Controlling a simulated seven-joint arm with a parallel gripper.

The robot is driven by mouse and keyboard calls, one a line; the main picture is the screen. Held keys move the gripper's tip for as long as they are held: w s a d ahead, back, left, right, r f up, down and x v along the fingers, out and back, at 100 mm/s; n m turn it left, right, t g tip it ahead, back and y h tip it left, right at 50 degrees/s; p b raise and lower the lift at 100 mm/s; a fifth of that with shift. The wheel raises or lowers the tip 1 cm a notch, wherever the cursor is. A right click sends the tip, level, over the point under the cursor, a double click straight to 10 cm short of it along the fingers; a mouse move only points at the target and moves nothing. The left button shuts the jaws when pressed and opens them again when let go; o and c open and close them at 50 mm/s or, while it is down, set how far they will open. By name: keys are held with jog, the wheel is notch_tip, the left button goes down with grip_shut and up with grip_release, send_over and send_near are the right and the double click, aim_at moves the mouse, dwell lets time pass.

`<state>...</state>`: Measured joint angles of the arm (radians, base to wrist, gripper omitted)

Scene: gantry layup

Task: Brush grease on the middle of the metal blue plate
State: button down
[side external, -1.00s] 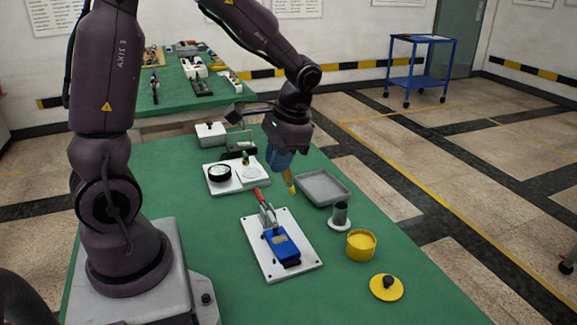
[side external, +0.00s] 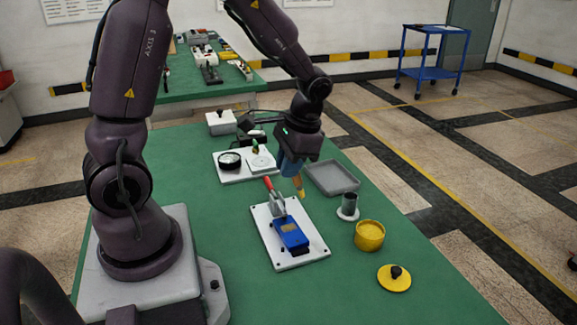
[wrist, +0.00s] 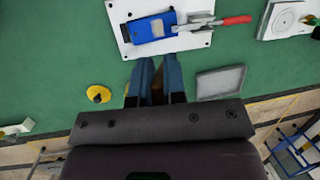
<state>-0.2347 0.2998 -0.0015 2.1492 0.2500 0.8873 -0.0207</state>
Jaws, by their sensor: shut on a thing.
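The metal blue plate (side external: 291,234) lies on a white base board (side external: 268,251) on the green table. A toggle clamp with a red handle (side external: 268,184) stands at its far end. My gripper (side external: 293,166) has blue fingers and is shut on a brush (side external: 300,186) with a yellow-orange tip pointing down. The brush hangs in the air beyond the plate, near the grey tray. In the wrist view the fingers (wrist: 154,75) mostly hide it. The yellow tub (side external: 369,235) is open with yellow grease inside.
A yellow lid with a black knob (side external: 394,278) lies in front of the tub. A grey cylinder (side external: 349,204) stands on a round base. A grey tray (side external: 332,178) is behind it.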

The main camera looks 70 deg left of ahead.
jog(key=shift+s+f, duration=3)
jog(key=shift+f, duration=1.25)
jog(key=w, duration=0.5)
jog(key=shift+w+f, duration=0.4)
jog(key=shift+w+d+f, duration=0.15)
jog(key=shift+d, duration=0.05)
jog(key=shift+s+d+f, duration=0.25)
jog(key=shift+s+d, duration=0.15)
jog(key=shift+d, duration=0.05)
jog(key=shift+s+r, duration=0.5)
jog(key=shift+s, duration=2.15)
jog(key=shift+w+f, duration=0.25)
jog(key=shift+w, duration=0.8)
jog(key=shift+w+f, duration=0.2)
jog(key=shift+w, duration=0.8)
jog(key=shift+w+f, duration=0.25)
jog(key=shift+w, duration=0.8)
notch_tip(320, 180, up, 11)
jog(key=shift+f, duration=0.2)
